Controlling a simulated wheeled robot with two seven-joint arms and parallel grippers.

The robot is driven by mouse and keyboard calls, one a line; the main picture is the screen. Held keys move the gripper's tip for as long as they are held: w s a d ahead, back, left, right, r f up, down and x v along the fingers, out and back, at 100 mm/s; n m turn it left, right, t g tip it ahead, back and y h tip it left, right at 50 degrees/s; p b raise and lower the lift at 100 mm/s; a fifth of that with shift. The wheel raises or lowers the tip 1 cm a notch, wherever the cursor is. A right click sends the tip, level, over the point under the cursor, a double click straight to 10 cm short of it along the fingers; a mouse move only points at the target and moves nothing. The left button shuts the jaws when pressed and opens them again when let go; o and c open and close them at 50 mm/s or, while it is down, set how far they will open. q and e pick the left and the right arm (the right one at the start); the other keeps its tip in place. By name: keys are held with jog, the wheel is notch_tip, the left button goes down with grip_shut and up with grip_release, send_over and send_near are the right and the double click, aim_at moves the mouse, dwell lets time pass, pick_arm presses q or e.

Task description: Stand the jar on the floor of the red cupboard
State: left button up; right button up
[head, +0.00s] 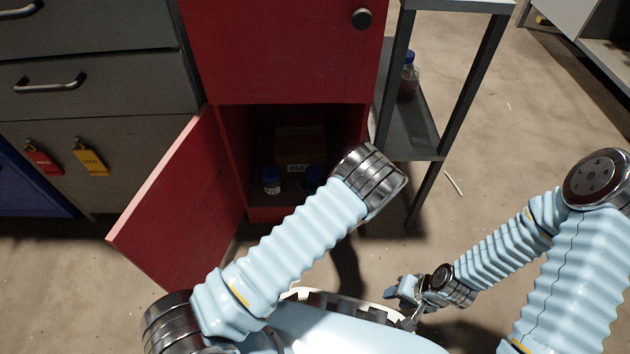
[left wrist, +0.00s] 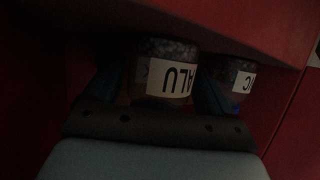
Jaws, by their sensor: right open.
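The red cupboard (head: 290,52) stands ahead with its lower door (head: 185,205) swung open to the left. My left arm reaches into the lower compartment; its wrist hides the left gripper in the head view. In the dark left wrist view, the blue fingers of my left gripper (left wrist: 155,98) lie on both sides of a jar labelled ALU (left wrist: 165,78); whether they press on it is unclear. The jar appears upside down in this view, its base near a red surface. A second labelled jar (left wrist: 243,82) is beside it. My right gripper (head: 405,299) is open, low and outside the cupboard.
A blue-lidded jar (head: 271,182) stands inside the cupboard, before a labelled cardboard box (head: 300,146). A grey shelf rack (head: 420,135) at right holds another blue-lidded jar (head: 408,77). Grey drawers (head: 90,85) with red and yellow tags stand at left. The floor at right is mostly clear.

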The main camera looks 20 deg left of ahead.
pick_arm(q)
jog(key=shift+o, duration=0.8)
jog(key=shift+d+r, duration=0.1)
jog(key=shift+r, duration=0.15)
jog(key=p+v, duration=0.2)
jog(key=v, duration=0.9)
jog(key=s+a+f+m+g+h, duration=0.3)
jog(key=s+a+f+g+h, duration=0.15)
jog(key=s+f+h, duration=0.3)
jog(key=s+d+r+m+g+h, duration=0.2)
jog(key=s+m+g+h, duration=0.1)
jog(key=s, duration=1)
jog(key=g+h, duration=0.1)
jog(key=h, duration=0.1)
jog(key=shift+m+h, duration=0.3)
jog(key=shift+h, duration=0.05)
